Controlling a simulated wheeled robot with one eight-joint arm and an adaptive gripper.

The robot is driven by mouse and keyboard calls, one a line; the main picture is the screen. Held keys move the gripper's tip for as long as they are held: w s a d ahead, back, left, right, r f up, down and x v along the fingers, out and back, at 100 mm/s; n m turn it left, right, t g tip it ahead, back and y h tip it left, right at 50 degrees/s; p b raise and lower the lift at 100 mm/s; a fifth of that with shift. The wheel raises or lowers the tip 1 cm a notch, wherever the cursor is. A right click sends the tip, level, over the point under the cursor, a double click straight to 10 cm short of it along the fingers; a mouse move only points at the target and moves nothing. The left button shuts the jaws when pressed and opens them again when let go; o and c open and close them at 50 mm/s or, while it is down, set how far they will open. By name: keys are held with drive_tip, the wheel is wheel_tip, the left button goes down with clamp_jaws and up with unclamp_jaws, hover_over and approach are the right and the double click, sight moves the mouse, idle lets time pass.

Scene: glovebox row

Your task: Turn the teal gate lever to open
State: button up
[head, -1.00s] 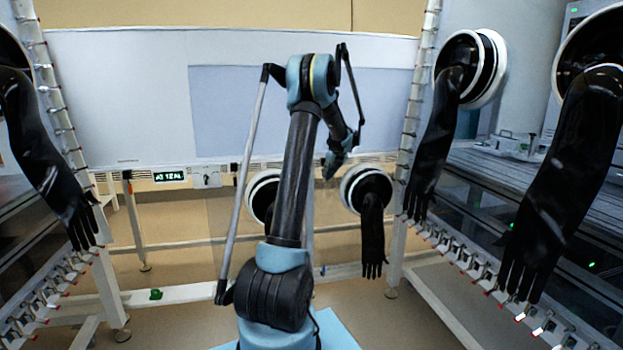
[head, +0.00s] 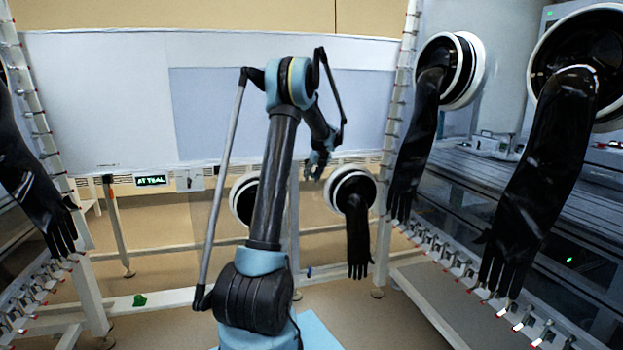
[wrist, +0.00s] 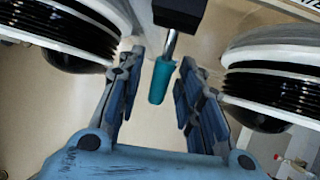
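The teal lever (wrist: 160,82) shows in the wrist view as a teal grip on a short metal rod, hanging from a black block (wrist: 179,12). My gripper (wrist: 158,63) is open, with one blue-grey finger on each side of the teal grip. A gap shows on both sides, so the fingers do not appear to touch it. In the head view my gripper (head: 318,168) is between the two glove ports, and I cannot make out the lever there.
Black glove ports (head: 350,190) flank the lever closely, one with a hanging glove (head: 358,240). A lit sign (head: 151,180) reads "AT TEAL". More gloves hang at right (head: 535,190) and left. A green piece (head: 139,299) sits on the low white beam.

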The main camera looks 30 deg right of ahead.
drive_tip(key=v, duration=1.1)
drive_tip(key=shift+s+r, duration=0.15)
drive_tip(key=shift+r, duration=0.25)
idle(0.3)
